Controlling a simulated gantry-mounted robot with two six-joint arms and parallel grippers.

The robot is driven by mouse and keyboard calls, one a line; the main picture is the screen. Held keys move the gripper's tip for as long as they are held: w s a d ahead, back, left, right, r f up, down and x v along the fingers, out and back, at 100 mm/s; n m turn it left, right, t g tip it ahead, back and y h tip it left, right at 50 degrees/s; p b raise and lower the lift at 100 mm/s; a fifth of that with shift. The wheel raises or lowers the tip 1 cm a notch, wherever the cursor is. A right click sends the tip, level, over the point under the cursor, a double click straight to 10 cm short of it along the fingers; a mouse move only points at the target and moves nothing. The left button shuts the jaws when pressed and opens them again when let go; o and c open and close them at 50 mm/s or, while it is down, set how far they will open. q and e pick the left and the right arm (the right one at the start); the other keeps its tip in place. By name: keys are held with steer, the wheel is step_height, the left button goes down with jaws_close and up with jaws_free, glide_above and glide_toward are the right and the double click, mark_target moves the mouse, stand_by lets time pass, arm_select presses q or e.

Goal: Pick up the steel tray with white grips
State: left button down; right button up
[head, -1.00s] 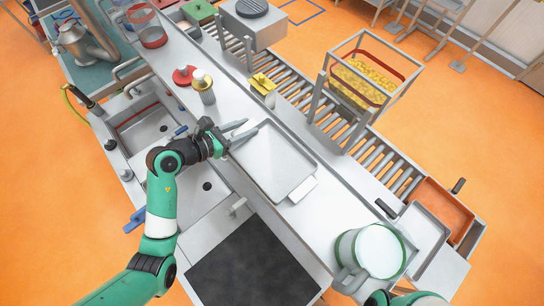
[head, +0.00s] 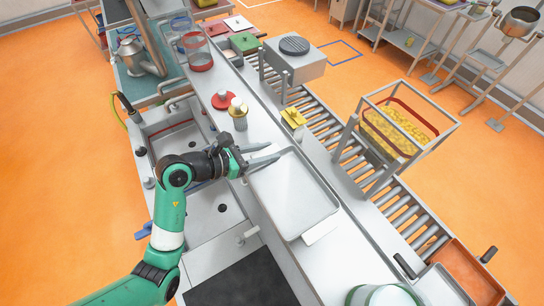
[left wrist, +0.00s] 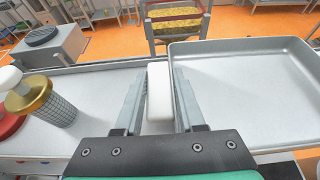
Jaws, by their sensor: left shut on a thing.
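The steel tray (head: 293,195) is a shallow grey rectangle lying on the long steel counter. One white grip (head: 321,230) sticks out at its near end. The other white grip (left wrist: 159,92), at its far-left end, stands between my left gripper's fingers in the left wrist view, beside the tray's wall (left wrist: 240,95). My left gripper (head: 264,158) is shut on that grip, and its fingers hide most of it in the head view. My right gripper is out of view.
A yellow item (head: 293,118), a gold-and-white shaker (head: 238,112) and a red lid (head: 223,99) stand beyond the tray. A roller conveyor (head: 335,140) runs along its right side with a framed yellow bin (head: 400,128). A sink (head: 175,140) lies left.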

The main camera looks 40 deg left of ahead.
arm_select(q)
steer(key=s+r, duration=0.1)
steer(key=r, duration=0.1)
steer(key=s+a+r, duration=0.1)
steer(key=s+r, duration=0.1)
steer(key=shift+s+r, duration=0.15)
steer(key=d+v, duration=0.1)
steer(key=v, duration=0.8)
steer(key=shift+s+r, duration=0.15)
steer(key=shift+s, duration=0.35)
